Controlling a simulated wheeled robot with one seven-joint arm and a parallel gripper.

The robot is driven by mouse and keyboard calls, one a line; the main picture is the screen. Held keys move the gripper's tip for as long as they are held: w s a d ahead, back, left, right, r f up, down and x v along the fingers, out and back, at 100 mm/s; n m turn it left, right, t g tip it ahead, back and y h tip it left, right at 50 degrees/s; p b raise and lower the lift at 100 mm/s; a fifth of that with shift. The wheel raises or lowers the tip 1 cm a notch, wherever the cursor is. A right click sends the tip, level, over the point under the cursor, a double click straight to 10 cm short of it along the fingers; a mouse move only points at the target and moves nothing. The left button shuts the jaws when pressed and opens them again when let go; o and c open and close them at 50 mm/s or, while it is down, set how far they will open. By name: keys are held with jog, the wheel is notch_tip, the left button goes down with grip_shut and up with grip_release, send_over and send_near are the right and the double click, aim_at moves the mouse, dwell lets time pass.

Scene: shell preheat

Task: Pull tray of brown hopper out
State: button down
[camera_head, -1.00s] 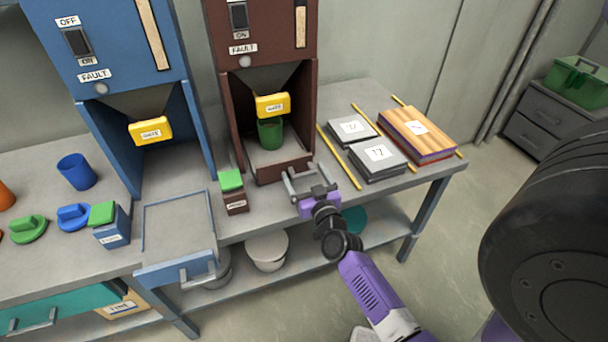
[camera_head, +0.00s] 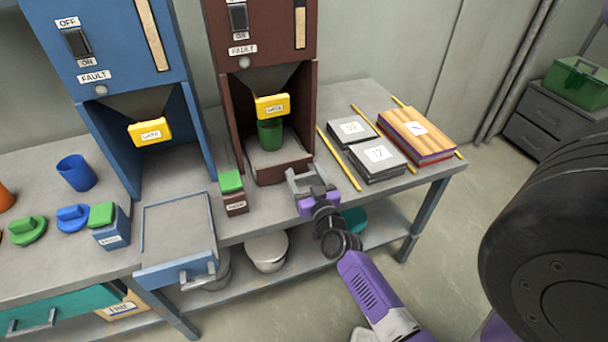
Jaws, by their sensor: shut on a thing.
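The brown hopper (camera_head: 263,32) stands on the bench, with a yellow gate (camera_head: 272,105) under its funnel. Its tray (camera_head: 284,171) sits in the bay below, with its brown front at the bay's mouth. A green cup (camera_head: 270,133) stands in the bay beneath the gate. My gripper (camera_head: 304,180) is just in front of the tray's front, toward its right end. It is shut on the tray's handle, which the fingers mostly hide.
A small brown box with a green top (camera_head: 232,192) stands left of the tray. The blue hopper's tray (camera_head: 178,228) is out at left. Grey plates (camera_head: 378,161), yellow rods (camera_head: 339,158) and a wooden block (camera_head: 417,134) lie at right. Pots (camera_head: 267,251) are on the lower shelf.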

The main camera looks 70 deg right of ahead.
jog(key=p+v, duration=0.4)
jog(key=v, duration=1.8)
jog(key=shift+s+a, duration=0.1)
jog(key=shift+s, duration=0.05)
jog(key=shift+c, duration=1.1)
grip_release()
jog(key=b+v, duration=0.1)
jog(key=v, duration=0.7)
